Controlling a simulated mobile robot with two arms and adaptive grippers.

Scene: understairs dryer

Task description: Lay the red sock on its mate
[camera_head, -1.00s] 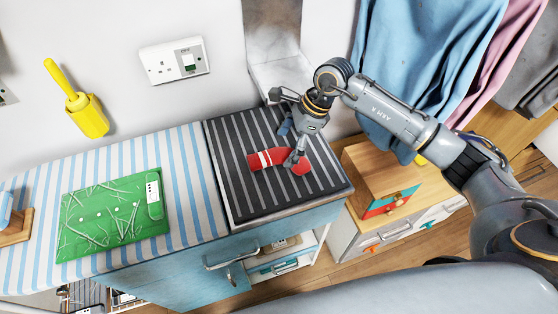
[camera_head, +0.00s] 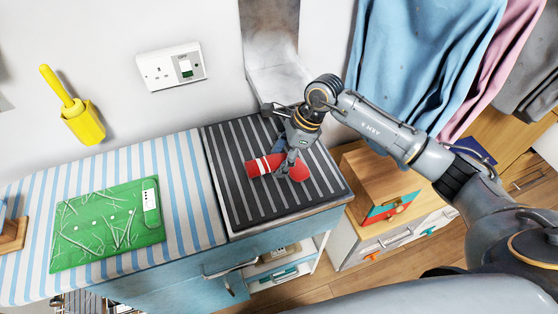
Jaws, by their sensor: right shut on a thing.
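A red sock (camera_head: 259,167) with white stripes lies on the dark striped mat (camera_head: 235,201). Red fabric also shows right of my right gripper (camera_head: 287,172). I cannot tell whether it is the same sock or its mate partly covered. My right gripper reaches down over the red fabric and is shut on it, with the fingers at about its middle. The gripper hides part of the fabric. My left gripper is not in view.
A small blue item (camera_head: 279,145) lies on the mat behind the gripper. A green folder (camera_head: 105,225) lies left on the blue-striped cloth (camera_head: 185,190). A wooden box (camera_head: 375,184) stands right, below hanging blue cloth (camera_head: 425,60). The mat's front is clear.

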